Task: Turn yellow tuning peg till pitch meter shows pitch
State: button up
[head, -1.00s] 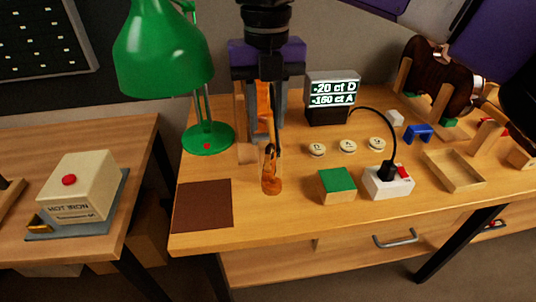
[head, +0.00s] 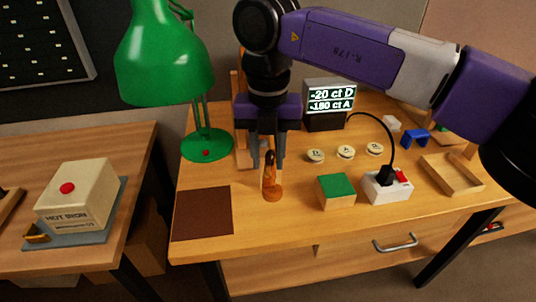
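The orange-brown violin head (head: 271,188) stands up from the bench, its dark pegbox facing me. My gripper (head: 267,166) is just behind and above it, pointing down, with its two grey fingers apart on either side of the neck. I cannot make out the yellow tuning peg; the gripper and violin head may hide it. The pitch meter (head: 329,122) is a dark box at the back with a lit display. It reads -20 ct D above and what looks like -180 ct A below.
A green lamp (head: 207,146) stands close to the left of my gripper. A brown mat (head: 202,213), a green-topped block (head: 336,190), a power strip (head: 387,187) with a black plug, round lettered buttons (head: 346,152) and a wooden tray (head: 453,176) lie around. The hot iron box (head: 75,196) is on the left table.

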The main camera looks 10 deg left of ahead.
aim_at(268, 161)
grip_shut()
jog(key=shift+n, duration=0.6)
grip_release()
jog(key=shift+r, duration=3.9)
